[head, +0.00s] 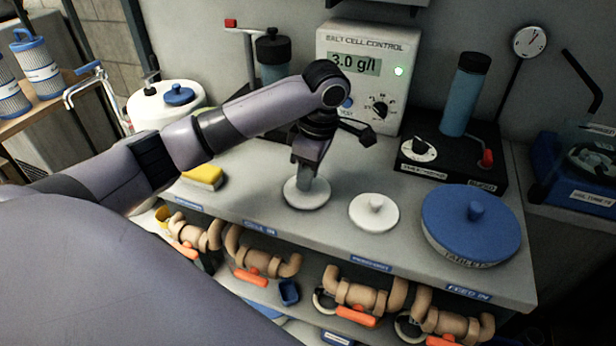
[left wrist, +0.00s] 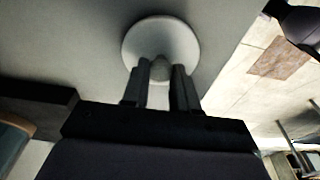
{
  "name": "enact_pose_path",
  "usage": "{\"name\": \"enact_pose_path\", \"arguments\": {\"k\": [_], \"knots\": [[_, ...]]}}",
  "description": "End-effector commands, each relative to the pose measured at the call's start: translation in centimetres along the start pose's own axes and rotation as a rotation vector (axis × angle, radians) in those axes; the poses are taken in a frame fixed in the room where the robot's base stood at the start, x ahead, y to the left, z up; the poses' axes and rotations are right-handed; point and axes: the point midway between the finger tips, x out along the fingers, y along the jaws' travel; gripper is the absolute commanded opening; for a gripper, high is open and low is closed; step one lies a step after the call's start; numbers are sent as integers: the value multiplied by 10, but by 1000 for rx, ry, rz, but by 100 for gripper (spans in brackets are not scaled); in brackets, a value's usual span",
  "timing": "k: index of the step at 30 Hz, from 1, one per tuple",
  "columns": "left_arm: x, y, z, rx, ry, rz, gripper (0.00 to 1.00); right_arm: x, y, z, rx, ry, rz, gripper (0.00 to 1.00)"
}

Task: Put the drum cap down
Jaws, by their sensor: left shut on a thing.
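A round white cap (head: 296,198) with a knob is under my left gripper (head: 306,177) on the grey counter, close to its front edge. In the left wrist view the cap (left wrist: 160,35) is a pale disc, and the two fingers are shut on its knob (left wrist: 160,67). The cap looks level and at the counter surface; I cannot tell whether it touches. The fingers hide part of the knob. My right gripper is not in view.
A second white knobbed cap (head: 374,213) lies just right, then a large blue lid (head: 490,218). A yellow sponge (head: 204,176) lies to the left. The control box (head: 365,60) and black tester base (head: 455,165) stand behind. Pipe fittings (head: 262,262) fill the shelf below.

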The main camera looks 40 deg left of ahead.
Motion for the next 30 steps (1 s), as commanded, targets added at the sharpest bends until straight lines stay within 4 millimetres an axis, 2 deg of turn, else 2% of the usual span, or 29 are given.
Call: {"name": "enact_pose_path", "arguments": {"k": [2, 12, 13, 15, 26, 30], "knots": [[6, 0, 0, -1, 0, 0, 0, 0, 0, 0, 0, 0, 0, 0], [8, 0, 1, 0, 0, 0, 0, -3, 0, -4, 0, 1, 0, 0], [9, 0, 1, 0, 0, 1, 35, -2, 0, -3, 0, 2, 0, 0], [9, 0, 1, 0, 0, 1, 54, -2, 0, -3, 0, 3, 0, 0], [8, 0, 1, 0, 0, 2, 54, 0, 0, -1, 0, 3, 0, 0], [-12, 1, 1, 1, -2, 4, 54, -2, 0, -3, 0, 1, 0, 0]]}}
